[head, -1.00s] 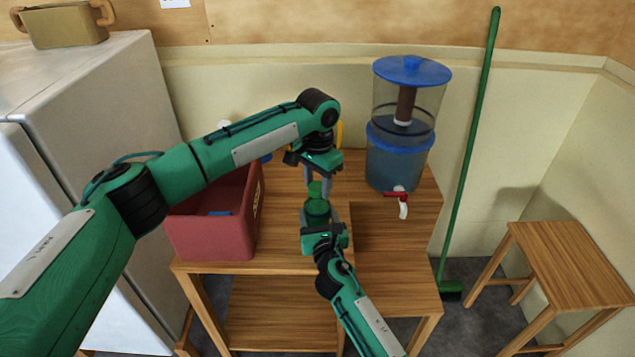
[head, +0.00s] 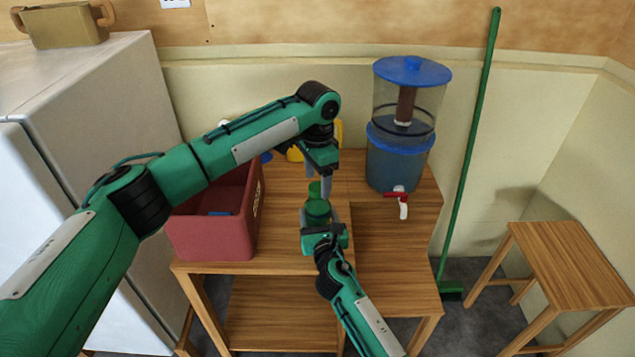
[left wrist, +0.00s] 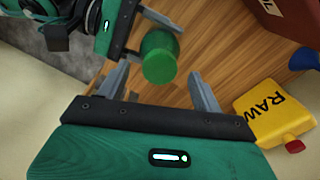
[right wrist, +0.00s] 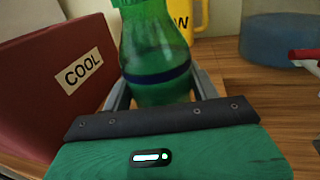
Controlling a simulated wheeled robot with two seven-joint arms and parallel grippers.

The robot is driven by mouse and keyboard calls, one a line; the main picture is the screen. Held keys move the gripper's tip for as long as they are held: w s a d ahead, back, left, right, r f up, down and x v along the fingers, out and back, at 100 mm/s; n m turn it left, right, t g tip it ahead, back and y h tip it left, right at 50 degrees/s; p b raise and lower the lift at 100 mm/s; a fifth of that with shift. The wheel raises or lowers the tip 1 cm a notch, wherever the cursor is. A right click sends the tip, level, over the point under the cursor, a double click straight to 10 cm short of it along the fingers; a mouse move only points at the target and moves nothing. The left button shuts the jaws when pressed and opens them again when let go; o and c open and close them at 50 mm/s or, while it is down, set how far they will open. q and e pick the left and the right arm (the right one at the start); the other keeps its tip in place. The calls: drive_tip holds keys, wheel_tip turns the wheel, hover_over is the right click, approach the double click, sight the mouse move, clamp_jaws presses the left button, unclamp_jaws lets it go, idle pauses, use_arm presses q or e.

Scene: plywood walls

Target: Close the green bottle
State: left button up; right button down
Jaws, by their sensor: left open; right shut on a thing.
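The green bottle (head: 317,209) stands upright over the wooden table, between my two grippers. In the right wrist view its body (right wrist: 155,60) is see-through green with a dark blue band. My right gripper (head: 325,216) is shut on its lower body from the near side. My left gripper (head: 319,188) is open above the bottle, its fingers around the top. In the left wrist view a round green cap-like top (left wrist: 160,57) shows between and just beyond the open fingertips (left wrist: 160,88). Whether it is fully seated on the neck I cannot tell.
A red bin (head: 213,235) labelled COOL stands left of the bottle. A yellow container (left wrist: 270,112) marked RAW is behind. A blue-lidded water dispenser (head: 402,150) with a red-and-white tap stands at the right. The table (head: 395,235) is clear right of the bottle.

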use_arm(q)
wheel_tip(320, 180, up, 10)
drive_tip(key=shift+r, duration=0.15)
use_arm(e)
drive_tip(key=shift+c, duration=1.5)
unclamp_jaws()
drive_tip(key=s+d, duration=0.2)
drive_tip(key=s, duration=1.1)
drive_tip(key=shift+s+d, duration=0.3)
drive_tip(key=shift+d, duration=0.05)
